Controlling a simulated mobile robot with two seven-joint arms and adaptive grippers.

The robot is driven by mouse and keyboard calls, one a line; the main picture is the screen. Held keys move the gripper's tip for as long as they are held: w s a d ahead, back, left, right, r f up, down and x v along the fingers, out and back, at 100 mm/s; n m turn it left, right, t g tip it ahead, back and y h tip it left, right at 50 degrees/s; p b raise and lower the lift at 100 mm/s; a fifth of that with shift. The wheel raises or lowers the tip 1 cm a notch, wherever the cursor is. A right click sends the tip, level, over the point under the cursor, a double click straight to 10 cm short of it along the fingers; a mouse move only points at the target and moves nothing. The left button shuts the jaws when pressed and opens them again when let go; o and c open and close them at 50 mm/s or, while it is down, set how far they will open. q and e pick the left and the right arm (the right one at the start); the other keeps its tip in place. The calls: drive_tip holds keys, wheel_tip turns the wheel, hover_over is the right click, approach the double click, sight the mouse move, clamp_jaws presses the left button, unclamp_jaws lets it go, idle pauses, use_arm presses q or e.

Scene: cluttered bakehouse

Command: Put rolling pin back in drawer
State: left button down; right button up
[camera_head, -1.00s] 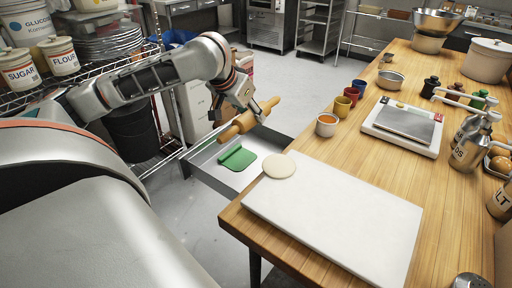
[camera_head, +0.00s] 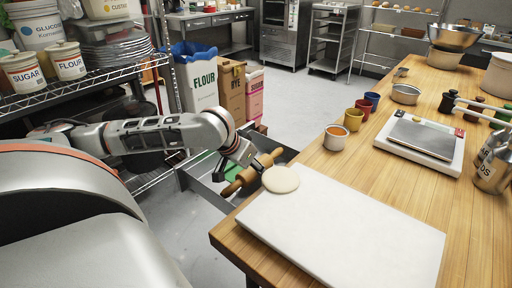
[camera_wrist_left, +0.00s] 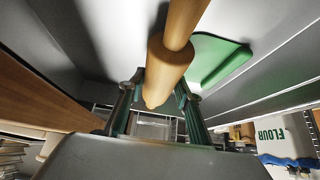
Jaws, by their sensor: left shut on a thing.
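The wooden rolling pin (camera_head: 245,178) is held by my left gripper (camera_head: 248,164) beside the table's left edge. In the left wrist view the rolling pin (camera_wrist_left: 170,62) lies between the two fingers (camera_wrist_left: 160,98), with one end towards the camera. The grey drawer (camera_head: 200,188) is pulled out at the table's left side, below the pin. Its pale inside (camera_wrist_left: 110,35) shows around the pin. A green item (camera_wrist_left: 222,60) lies flat on the drawer floor. I cannot tell whether the pin touches the floor. My right gripper is not in view.
A white board (camera_head: 345,225) with a round dough piece (camera_head: 281,179) lies on the wooden table (camera_head: 320,158) close to the drawer. Cups (camera_head: 336,138) and a scale (camera_head: 420,140) stand farther back.

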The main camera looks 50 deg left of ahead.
use_arm(q)
drive_tip(key=shift+f, duration=0.85)
drive_tip(key=shift+r, duration=0.15)
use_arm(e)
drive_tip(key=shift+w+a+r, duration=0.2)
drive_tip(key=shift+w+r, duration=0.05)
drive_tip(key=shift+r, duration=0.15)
use_arm(q)
drive_tip(key=c, duration=1.4)
unclamp_jaws()
drive_tip(key=shift+f, duration=0.2)
drive_tip(key=shift+c, duration=0.2)
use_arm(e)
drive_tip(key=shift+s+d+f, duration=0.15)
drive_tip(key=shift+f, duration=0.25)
